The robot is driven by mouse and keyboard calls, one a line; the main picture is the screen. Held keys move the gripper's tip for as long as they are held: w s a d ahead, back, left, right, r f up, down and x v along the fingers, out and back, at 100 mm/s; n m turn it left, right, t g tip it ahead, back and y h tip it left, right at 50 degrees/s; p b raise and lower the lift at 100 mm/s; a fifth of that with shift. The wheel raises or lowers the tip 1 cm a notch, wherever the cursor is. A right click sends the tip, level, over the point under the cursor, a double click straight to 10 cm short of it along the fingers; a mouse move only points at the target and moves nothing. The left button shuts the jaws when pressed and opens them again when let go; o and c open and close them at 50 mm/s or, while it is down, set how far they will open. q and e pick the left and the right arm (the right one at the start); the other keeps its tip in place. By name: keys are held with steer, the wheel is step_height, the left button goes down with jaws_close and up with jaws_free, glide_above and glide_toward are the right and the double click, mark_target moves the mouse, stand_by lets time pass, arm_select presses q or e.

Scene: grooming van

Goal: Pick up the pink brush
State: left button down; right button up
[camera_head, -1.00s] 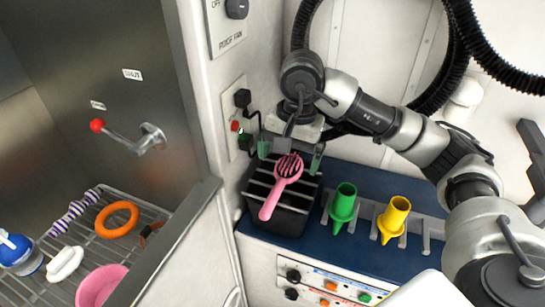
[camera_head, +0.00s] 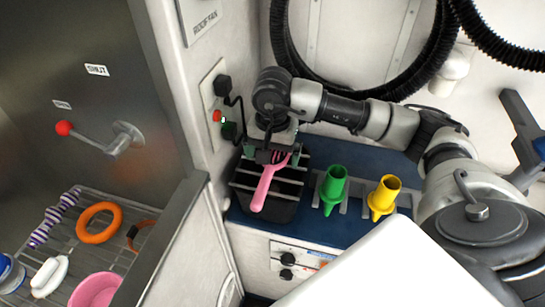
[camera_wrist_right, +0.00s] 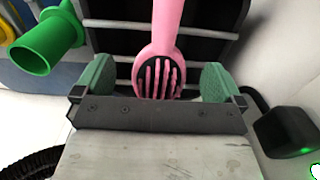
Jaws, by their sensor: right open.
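The pink brush (camera_head: 265,186) lies on a black slatted rack (camera_head: 272,211) on the blue counter. Its handle points toward the front; its head is largely hidden under my right gripper (camera_head: 271,156) in the head view. In the right wrist view the brush (camera_wrist_right: 164,40) shows its bristled head between the two green fingertips of the right gripper (camera_wrist_right: 160,82). Gaps show on both sides of the head, so the gripper is open around it without gripping. My left gripper is not in view.
A green cone (camera_head: 333,186) and a yellow cone (camera_head: 384,194) stand in holders right of the rack. A black plug with cable (camera_head: 222,85) is on the wall at left. A wire shelf at left holds an orange ring (camera_head: 99,222) and a pink bowl (camera_head: 96,290).

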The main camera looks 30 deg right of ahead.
steer(key=shift+f, duration=0.8)
steer(key=c, duration=1.1)
steer(key=shift+r, duration=0.1)
